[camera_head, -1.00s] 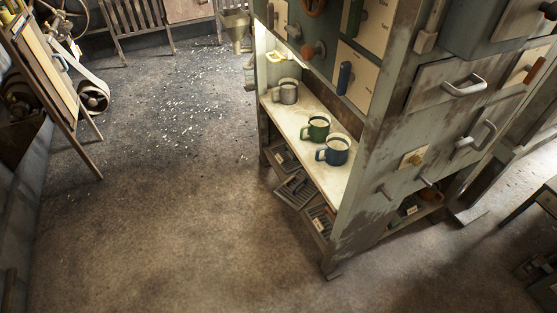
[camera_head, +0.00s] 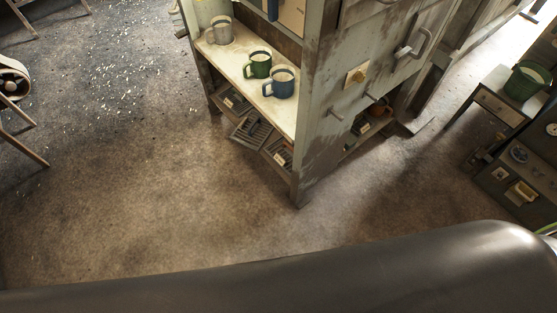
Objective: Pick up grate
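A dark slatted grate (camera_head: 251,130) sits on the low shelf of the cabinet, sticking out a little past the shelf's front edge. Two similar slatted pieces lie on the same shelf, one farther back (camera_head: 236,102) and one nearer (camera_head: 278,153) with a pale tag. They are small in view, and the shelf above partly hides them. Neither of my grippers shows. A broad dark rounded form across the bottom looks like part of my own body.
Open floor (camera_head: 150,180) lies in front of the cabinet. A green bucket (camera_head: 523,82) stands on a small table at right.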

